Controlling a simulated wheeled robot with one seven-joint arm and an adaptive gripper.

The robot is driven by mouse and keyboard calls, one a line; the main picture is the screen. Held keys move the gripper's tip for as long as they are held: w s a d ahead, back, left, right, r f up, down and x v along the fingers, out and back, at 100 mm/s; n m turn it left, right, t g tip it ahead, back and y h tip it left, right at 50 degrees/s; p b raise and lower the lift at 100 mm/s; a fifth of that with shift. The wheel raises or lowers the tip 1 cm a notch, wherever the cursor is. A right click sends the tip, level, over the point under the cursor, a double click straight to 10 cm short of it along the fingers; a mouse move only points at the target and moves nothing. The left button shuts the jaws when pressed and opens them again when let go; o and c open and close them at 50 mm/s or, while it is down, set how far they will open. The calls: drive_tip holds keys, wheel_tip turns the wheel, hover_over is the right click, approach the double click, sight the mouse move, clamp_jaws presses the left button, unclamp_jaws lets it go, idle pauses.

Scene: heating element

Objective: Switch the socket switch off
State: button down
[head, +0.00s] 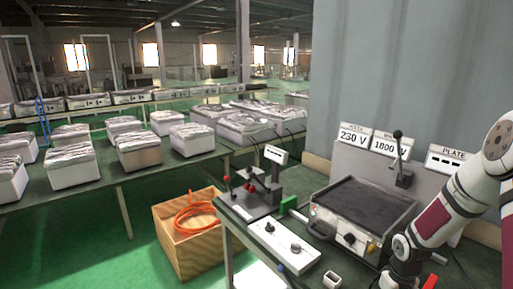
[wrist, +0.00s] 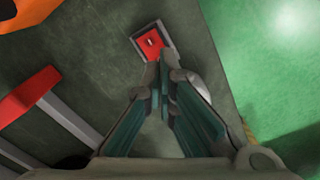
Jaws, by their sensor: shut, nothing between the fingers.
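The socket switch (wrist: 150,42) shows in the wrist view as a red rocker with a small pale mark, set in a grey-white rectangular frame on the dark table top. My gripper (wrist: 164,68) is shut and empty, with its fingertips at the lower edge of the switch in the picture. I cannot tell whether they touch it. In the head view, my gripper is at the bottom right, its fingertips out of frame or hidden. A small white-framed box (head: 331,280) lies left of it there; I cannot tell if it is the same switch.
A hot plate unit (head: 360,212) with knobs stands on the table beside a white control strip (head: 285,243) and a black stand (head: 258,190). In the wrist view, a red bar (wrist: 28,93) with grey legs is at left. Green floor (wrist: 270,60) lies beyond the table edge at right.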

drive_tip(key=shift+f+b, duration=0.4)
drive_tip(key=shift+f, duration=0.9)
idle(1.0)
drive_tip(key=shift+r+p, duration=1.3)
drive_tip(key=shift+r, duration=2.25)
drive_tip(key=s+a+r+t+h, duration=0.1)
drive_tip(key=s+a+r, duration=0.15)
drive_tip(key=r, duration=0.55)
drive_tip(key=s+a+r, duration=0.1)
drive_tip(key=a+r, duration=0.2)
drive_tip(key=r, duration=0.6)
drive_tip(key=s+a+r+t+h, duration=0.1)
drive_tip(key=s+a+r, duration=0.15)
drive_tip(key=r, duration=0.55)
drive_tip(key=s+a+r+t+y, duration=0.1)
drive_tip(key=s+a+r, duration=0.4)
drive_tip(key=s, duration=0.3)
drive_tip(key=s+a+r+m+t+y, duration=0.1)
drive_tip(key=s+a+r+t, duration=0.1)
drive_tip(key=s+a+r, duration=0.3)
drive_tip(key=shift+s+r+m+t, duration=0.3)
drive_tip(key=shift+s+r, duration=0.15)
drive_tip(key=shift+s, duration=1.25)
